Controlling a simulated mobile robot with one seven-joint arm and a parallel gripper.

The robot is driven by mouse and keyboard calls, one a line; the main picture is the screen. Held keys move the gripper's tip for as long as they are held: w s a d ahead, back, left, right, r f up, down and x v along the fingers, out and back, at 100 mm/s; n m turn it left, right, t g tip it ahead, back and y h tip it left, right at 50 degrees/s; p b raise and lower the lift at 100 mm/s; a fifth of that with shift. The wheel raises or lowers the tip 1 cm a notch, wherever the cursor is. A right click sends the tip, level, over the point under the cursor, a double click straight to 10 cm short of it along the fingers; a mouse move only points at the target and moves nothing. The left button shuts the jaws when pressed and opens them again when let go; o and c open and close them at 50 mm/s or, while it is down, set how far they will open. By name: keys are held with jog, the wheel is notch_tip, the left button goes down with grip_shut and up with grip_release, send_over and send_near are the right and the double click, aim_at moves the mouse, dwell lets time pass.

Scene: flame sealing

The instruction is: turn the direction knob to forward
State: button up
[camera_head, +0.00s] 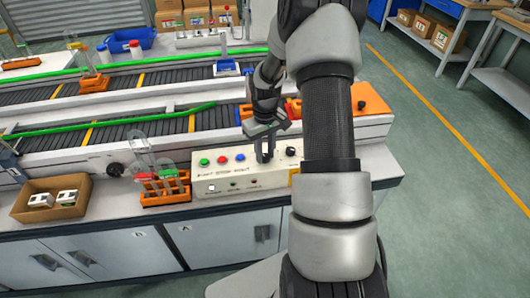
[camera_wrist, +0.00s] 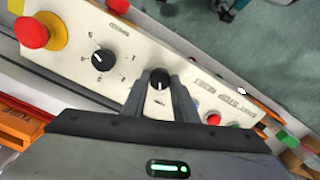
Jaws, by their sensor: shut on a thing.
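A cream control panel (camera_head: 225,171) stands on the bench's front edge; it also fills much of the wrist view (camera_wrist: 130,78). My gripper (camera_head: 265,157) reaches down onto its top face. In the wrist view, my two fingers (camera_wrist: 158,88) are closed around a small black knob (camera_wrist: 159,80), one on each side. The small label below this knob is too blurred to read. A larger black knob (camera_wrist: 102,60) with marks around it sits to the left of my fingers; it shows to the right of my gripper in the head view (camera_head: 291,151).
A red emergency button (camera_wrist: 32,33) on a yellow base is at the panel's end. Green, red and blue buttons (camera_head: 222,159) lie left of my gripper. An orange rack with tubes (camera_head: 164,198) and a cardboard box (camera_head: 25,208) stand further left. Conveyors run behind.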

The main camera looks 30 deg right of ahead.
aim_at(265, 156)
dwell(0.3)
jog(key=o, duration=1.1)
jog(key=shift+c, duration=0.2)
jog(key=shift+r, duration=0.1)
notch_tip(265, 156, up, 17)
jog(key=shift+r+p, duration=0.15)
jog(key=shift+p, duration=0.2)
